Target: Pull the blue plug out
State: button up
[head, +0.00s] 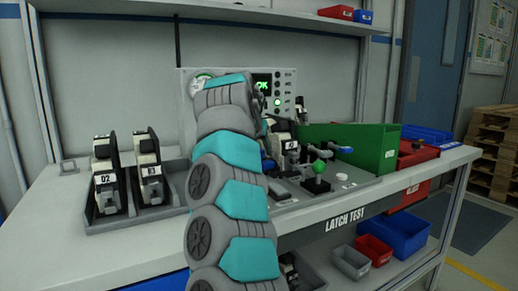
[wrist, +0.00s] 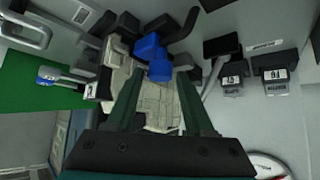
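The blue plug (wrist: 151,48) shows in the wrist view, seated at the top of a pale grey unit with dark fittings (wrist: 152,98). My gripper (wrist: 160,76) is open, its two dark green fingers apart with the pale unit visible between them. The lower end of the blue plug lies at or just past the fingertips, between them; I cannot tell whether either finger touches it. In the head view my arm hides most of the gripper and the unit; a bit of blue (head: 267,162) shows beside the arm.
Black labelled connectors (wrist: 232,80) hang to the right in the wrist view. In the head view, a green panel (head: 370,148), a green-knobbed lever (head: 319,168) and a console reading OK (head: 262,87) stand close by. A tray (head: 150,214) with two units sits left.

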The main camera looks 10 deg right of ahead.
grip_shut()
dwell(1.1)
